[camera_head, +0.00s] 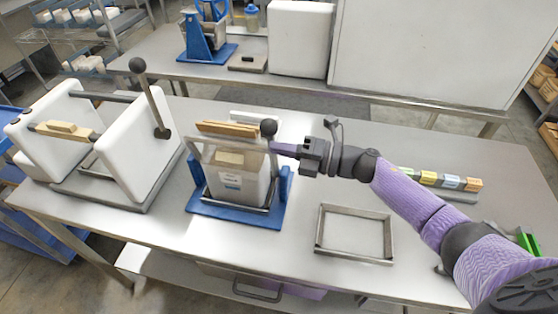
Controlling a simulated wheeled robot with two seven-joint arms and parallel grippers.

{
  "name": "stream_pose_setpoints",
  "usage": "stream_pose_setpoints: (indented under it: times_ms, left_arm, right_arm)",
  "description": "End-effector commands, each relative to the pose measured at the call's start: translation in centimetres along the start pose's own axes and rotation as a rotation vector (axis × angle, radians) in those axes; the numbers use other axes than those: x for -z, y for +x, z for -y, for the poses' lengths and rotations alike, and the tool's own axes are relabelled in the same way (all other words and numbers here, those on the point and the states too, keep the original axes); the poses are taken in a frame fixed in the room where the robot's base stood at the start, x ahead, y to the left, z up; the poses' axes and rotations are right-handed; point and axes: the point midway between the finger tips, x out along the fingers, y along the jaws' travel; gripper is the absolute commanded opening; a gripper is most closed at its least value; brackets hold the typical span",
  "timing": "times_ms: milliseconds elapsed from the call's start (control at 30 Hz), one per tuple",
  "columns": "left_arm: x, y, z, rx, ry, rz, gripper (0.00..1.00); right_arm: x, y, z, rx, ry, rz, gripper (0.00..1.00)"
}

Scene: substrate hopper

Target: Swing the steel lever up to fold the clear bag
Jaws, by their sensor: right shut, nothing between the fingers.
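A clear bag (238,186) with pale contents and a label stands upright in a blue stand (212,208) in the middle of the table. A dark ball knob (268,127) stands at the bag's upper right and looks like the end of the steel lever; little of its shaft shows. My right gripper (278,148) is shut and empty, with its tips pointing left just below the knob. I cannot tell whether the tips touch the lever. My left gripper is not in view.
A white machine (135,160) with its own ball-topped lever (151,97) stands at the left. An empty steel frame (356,252) lies at front right. Small coloured blocks (450,182) lie behind my right arm. A wooden bar (226,129) is by the bag's top.

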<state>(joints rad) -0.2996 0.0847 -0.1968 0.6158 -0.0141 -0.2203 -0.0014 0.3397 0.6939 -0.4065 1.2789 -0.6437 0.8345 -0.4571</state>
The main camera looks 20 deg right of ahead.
Motion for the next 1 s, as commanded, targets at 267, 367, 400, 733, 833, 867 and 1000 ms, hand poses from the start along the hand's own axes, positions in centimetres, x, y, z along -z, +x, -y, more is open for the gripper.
stream_pose_setpoints:
  times_ms: [267,367,400,733,833,867,1000]
  left_arm:
    - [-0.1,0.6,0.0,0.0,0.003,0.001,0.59]
    - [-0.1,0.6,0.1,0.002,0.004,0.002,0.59]
    - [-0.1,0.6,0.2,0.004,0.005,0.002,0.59]
    - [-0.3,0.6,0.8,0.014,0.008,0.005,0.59]
    - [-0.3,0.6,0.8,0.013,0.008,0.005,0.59]
    - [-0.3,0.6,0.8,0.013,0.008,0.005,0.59]
    - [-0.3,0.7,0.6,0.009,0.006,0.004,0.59]
  right_arm:
    - [-1.3,0.1,-0.2,0.0,0.009,0.0,0.0]
    - [-1.5,0.1,-0.2,0.001,0.009,-0.001,0.0]
    - [-1.6,0.1,-0.2,0.001,0.008,0.0,0.0]
    - [-1.9,0.1,-0.3,0.0,0.006,0.003,0.0]
    - [-1.9,0.1,-0.3,0.0,0.006,0.004,0.0]
    - [-1.9,0.1,-0.4,0.0,0.006,0.004,0.0]
    - [-1.9,0.1,-0.3,0.0,0.006,0.005,0.0]
